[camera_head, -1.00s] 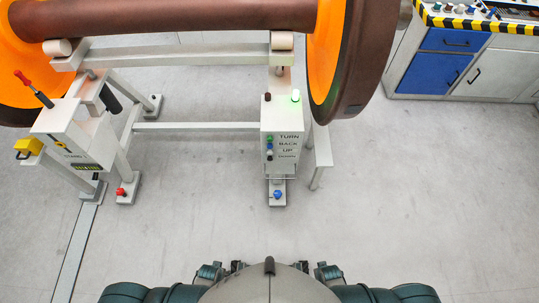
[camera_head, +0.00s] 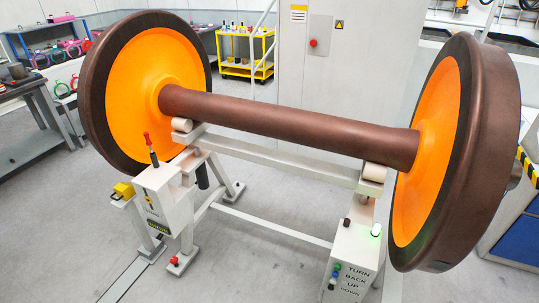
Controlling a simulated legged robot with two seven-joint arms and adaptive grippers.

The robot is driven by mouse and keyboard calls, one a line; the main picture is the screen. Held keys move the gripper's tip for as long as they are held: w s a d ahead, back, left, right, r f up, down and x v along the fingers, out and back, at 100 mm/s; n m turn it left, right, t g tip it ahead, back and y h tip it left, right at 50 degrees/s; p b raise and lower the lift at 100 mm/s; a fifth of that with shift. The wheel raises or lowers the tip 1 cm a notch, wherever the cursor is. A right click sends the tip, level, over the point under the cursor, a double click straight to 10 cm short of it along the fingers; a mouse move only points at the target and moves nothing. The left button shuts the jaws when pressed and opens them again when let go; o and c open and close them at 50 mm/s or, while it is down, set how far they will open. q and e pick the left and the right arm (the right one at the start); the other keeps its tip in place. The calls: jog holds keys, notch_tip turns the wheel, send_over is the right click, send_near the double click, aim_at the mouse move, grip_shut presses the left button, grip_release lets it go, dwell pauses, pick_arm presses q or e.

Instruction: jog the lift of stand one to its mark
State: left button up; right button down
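A grey stand carries a brown axle (camera_head: 290,122) with orange-faced wheels on rollers. Its left box (camera_head: 178,203) has a red-handled lever (camera_head: 149,145) on top, a yellow block (camera_head: 124,190) at its side and a black-and-yellow marking on its face; I cannot read its label or tell the lift's height against a mark. The right control box (camera_head: 350,262) has a lit green lamp (camera_head: 376,230), a dark brown knob (camera_head: 347,222) and a column of small coloured buttons (camera_head: 336,272) beside the words TURN, BACK, UP, DOWN. Neither of my grippers is in view.
A tall grey cabinet (camera_head: 345,70) with a red button stands behind the axle. A yellow trolley (camera_head: 247,53) is at the back, and a grey workbench (camera_head: 30,150) at the left. A blue-fronted cabinet (camera_head: 520,240) is at the right edge.

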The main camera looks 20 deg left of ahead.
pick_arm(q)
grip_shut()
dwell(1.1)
